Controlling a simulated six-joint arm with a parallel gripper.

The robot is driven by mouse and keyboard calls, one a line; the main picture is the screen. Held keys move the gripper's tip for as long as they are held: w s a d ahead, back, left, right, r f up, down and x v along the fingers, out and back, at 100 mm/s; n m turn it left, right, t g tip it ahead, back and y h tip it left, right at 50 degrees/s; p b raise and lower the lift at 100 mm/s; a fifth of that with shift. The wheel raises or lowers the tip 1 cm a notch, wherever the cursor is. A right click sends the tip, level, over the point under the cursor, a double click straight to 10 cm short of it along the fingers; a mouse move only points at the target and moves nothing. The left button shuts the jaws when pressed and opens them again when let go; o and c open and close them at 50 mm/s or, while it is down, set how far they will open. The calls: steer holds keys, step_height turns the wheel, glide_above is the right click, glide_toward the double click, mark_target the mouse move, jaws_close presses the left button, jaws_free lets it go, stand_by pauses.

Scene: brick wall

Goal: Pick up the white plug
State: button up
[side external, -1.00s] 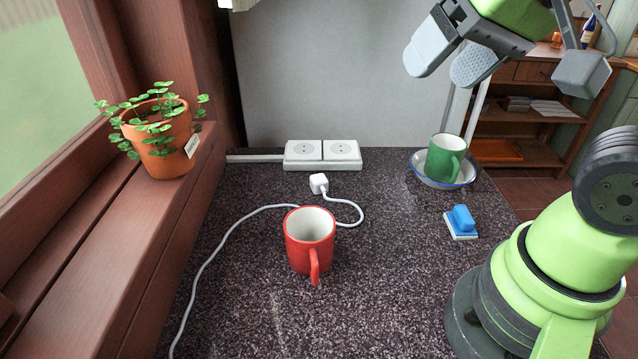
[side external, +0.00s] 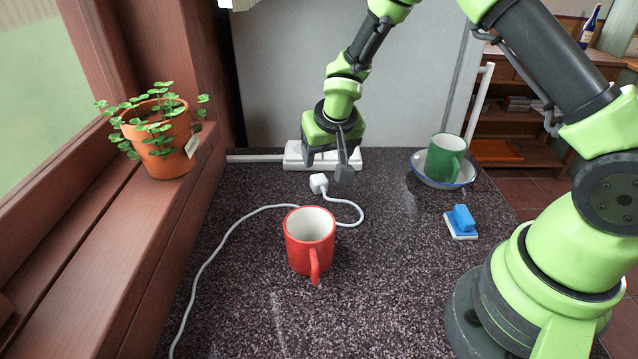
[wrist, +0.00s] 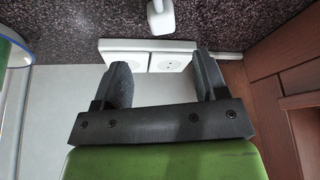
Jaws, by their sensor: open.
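The white plug (side external: 319,183) lies on the dark speckled counter in the side external view, with its white cord curling right and then left. It also shows at the top of the wrist view (wrist: 160,17), partly cut off by the frame edge. My gripper (side external: 325,162) is over the back of the counter, in front of the white double socket (side external: 295,155) and just behind the plug. In the wrist view my gripper (wrist: 162,82) has its two fingers wide apart with nothing between them. The plug is beyond the fingertips there.
A red mug (side external: 310,243) stands on the counter in front of the plug. A green mug (side external: 444,158) sits in a white bowl (side external: 440,184) at the right, near a blue-and-white brush-like item (side external: 461,222). A potted plant (side external: 160,145) stands on the wooden sill at left.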

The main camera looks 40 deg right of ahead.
mark_target(320, 179)
steer(key=x, duration=0.3)
steer(key=shift+f, duration=0.4)
steer(key=x, duration=0.5)
steer(key=shift+s+a+f, duration=0.1)
steer(key=shift+a+f, duration=0.05)
steer(key=shift+a, duration=0.1)
steer(key=c, duration=1.1)
